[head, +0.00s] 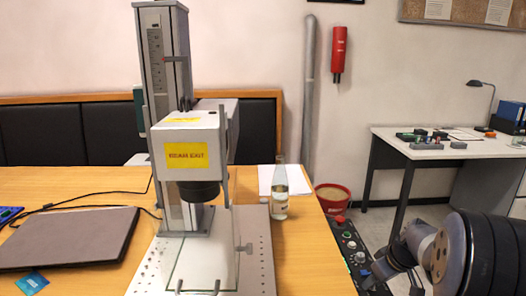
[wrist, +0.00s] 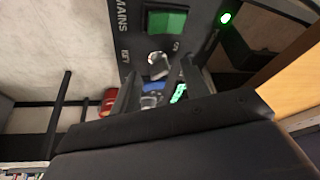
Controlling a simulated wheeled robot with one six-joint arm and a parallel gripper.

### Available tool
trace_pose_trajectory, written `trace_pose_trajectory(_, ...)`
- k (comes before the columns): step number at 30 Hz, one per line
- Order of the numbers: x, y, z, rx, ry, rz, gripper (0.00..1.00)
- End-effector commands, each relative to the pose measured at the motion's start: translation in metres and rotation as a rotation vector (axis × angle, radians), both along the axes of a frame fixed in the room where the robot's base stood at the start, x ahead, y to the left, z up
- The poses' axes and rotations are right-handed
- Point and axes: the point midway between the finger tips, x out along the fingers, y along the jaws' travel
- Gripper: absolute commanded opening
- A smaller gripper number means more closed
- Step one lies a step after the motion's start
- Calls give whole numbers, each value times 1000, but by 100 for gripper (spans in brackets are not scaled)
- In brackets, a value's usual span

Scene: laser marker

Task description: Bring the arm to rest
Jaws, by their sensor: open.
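My arm shows at the lower right of the head view, beside the control panel (head: 348,248) at the table's right edge. I cannot make out my fingers there. In the wrist view, my gripper (wrist: 160,90) has its two dark fingers apart, with nothing held between them. The panel (wrist: 136,42) is in front of the fingers, with a green switch (wrist: 166,21) marked MAINS and a silver key switch (wrist: 158,64). A green lamp (wrist: 226,18) glows on it. I cannot tell whether the fingers touch the panel.
The laser marker (head: 187,145) stands on the wooden table (head: 311,262), with a bottle (head: 280,194) to its right and a closed laptop (head: 70,238) to its left. A red bucket (head: 332,197) is on the floor behind. A white desk (head: 440,150) stands at the back right.

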Motion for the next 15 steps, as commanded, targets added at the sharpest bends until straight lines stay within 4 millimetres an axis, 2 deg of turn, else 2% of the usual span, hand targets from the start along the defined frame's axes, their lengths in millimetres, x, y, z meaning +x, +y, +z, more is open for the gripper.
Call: trace_pose_trajectory(15, -1, 3, 2, 0, 1, -340, 44)
